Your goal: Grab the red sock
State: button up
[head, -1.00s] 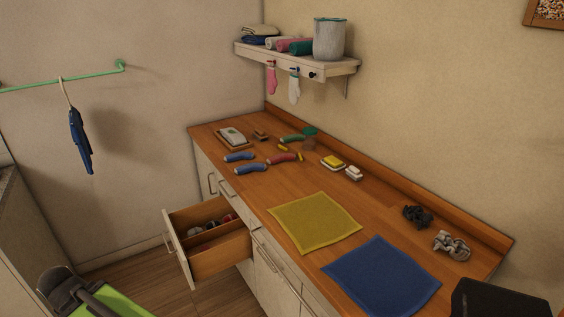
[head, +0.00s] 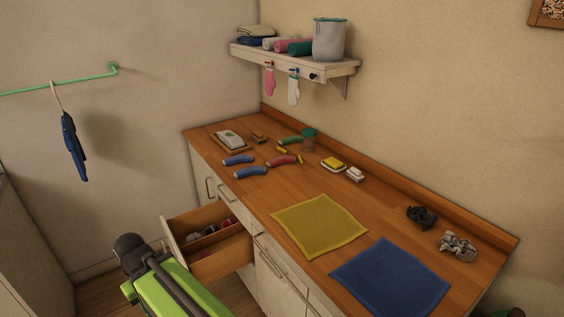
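The red sock (head: 282,160) lies flat on the wooden counter (head: 350,190), toward its far end. Two blue socks, a nearer one (head: 250,173) and a farther one (head: 238,160), lie to its left. A green sock (head: 291,140) lies just behind it. Nothing covers the red sock. My green arm (head: 180,287) with a dark joint shows at the lower left, in front of the open drawer and well apart from the sock. My gripper's fingers do not show.
An open drawer (head: 222,254) with several small items juts out from the counter front. Yellow (head: 319,225) and blue (head: 390,279) cloths lie on the near counter. A sponge (head: 333,163) sits right of the sock. A shelf (head: 300,60) hangs above.

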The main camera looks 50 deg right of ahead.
aim_at(276, 161)
jog(key=i, duration=1.65)
